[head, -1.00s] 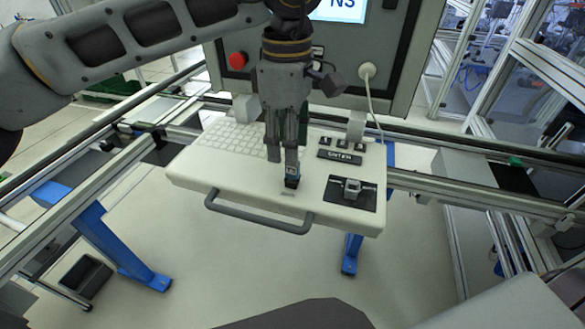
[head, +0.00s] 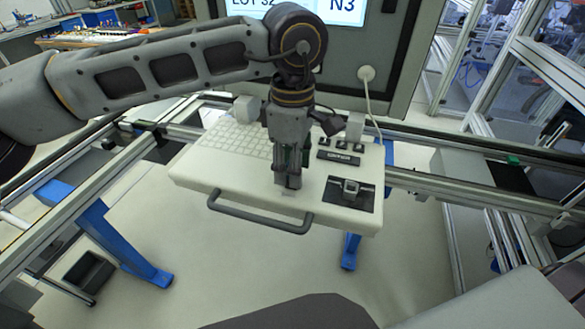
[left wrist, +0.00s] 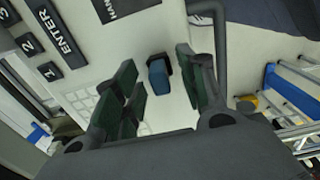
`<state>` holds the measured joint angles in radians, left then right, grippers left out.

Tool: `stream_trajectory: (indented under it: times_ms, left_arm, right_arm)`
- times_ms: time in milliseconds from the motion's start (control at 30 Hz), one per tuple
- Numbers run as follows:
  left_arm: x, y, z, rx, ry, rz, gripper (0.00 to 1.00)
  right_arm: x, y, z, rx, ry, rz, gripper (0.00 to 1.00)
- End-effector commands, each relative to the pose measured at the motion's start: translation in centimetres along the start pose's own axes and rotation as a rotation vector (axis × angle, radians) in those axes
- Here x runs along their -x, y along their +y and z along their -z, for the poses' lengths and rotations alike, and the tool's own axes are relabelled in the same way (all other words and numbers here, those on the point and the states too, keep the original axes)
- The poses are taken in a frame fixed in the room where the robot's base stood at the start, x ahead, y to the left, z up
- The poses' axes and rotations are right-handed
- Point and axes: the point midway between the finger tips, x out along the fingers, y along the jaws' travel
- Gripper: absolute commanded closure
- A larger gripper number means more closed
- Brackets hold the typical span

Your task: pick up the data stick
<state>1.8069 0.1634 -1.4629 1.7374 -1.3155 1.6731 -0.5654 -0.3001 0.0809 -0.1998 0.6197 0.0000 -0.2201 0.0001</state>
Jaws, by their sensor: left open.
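The data stick (left wrist: 159,76) is a small blue block with a dark end, seen in the left wrist view on the pale console shelf (head: 235,185). In the head view my left gripper (head: 287,184) points down at the front middle of the shelf and hides the stick. My right gripper is in neither view.
A keyboard (head: 232,137) lies left of the gripper. A black ENTER key (head: 338,158) and a black plate with a grey part (head: 350,190) lie to its right. A grey handle bar (head: 258,219) runs along the shelf's front, and a screen panel (head: 345,75) stands behind.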

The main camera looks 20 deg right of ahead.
Motion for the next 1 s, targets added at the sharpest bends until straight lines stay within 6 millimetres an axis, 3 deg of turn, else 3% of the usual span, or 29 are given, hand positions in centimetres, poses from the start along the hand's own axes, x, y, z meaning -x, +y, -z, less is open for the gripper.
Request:
stream_trajectory:
  times_ms: [400, 700, 1000]
  left_arm:
    - [-0.03, -0.01, -0.01, 0.000, 0.000, 0.000, 0.59]
    - [-0.02, -0.01, -0.01, 0.000, 0.000, 0.000, 0.96]
    - [-0.01, -0.01, -0.01, 0.000, 0.000, 0.000, 0.97]
  right_arm:
    - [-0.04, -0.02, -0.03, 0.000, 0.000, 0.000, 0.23]
    - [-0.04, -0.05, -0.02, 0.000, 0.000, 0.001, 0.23]
    - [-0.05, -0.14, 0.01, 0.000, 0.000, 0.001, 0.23]
